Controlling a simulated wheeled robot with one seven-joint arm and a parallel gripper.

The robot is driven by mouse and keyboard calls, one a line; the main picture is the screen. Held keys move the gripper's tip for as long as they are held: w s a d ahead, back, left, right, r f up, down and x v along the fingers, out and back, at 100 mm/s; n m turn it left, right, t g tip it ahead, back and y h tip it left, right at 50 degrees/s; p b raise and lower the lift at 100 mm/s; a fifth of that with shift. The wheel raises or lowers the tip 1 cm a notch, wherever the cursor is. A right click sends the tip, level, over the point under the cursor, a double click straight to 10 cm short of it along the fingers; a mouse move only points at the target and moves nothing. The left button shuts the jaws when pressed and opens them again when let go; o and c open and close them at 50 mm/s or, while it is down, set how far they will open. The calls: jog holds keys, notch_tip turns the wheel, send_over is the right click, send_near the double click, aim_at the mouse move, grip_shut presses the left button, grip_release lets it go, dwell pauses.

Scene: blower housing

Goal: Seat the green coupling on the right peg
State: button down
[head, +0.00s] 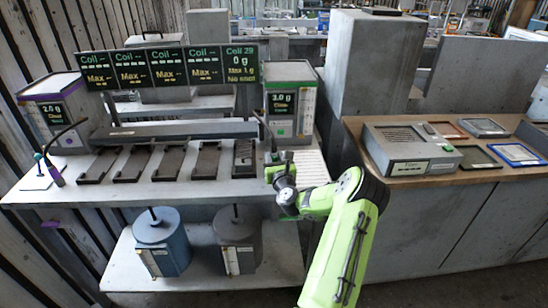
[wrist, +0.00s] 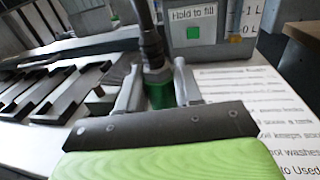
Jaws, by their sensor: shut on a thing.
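The green coupling (wrist: 159,92) sits between the two fingers of my gripper (wrist: 156,88) in the wrist view, at the end of a black hose (wrist: 151,45). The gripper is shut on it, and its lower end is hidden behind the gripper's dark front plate. In the head view my gripper (head: 276,168) is at the right end of the long bench, just below the green-trimmed dispenser (head: 291,103). The coupling is too small there to make out clearly. I cannot pick out the right peg; my gripper may cover it.
Several dark trays (head: 205,160) line the bench left of my gripper. A printed white sheet (head: 309,168) lies to its right. A purple-tipped hose (head: 56,178) hangs at the far left by a small stand (head: 38,170). A wooden-topped counter (head: 408,187) stands at right.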

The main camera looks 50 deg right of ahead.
jog(key=shift+f+b, duration=0.55)
jog(key=shift+f, duration=0.25)
jog(key=c, duration=0.7)
grip_release()
jog(key=b+v, duration=0.6)
jog(key=v, duration=0.9)
jog(key=shift+s+a+b, duration=0.2)
jog(key=shift+s+b, duration=0.1)
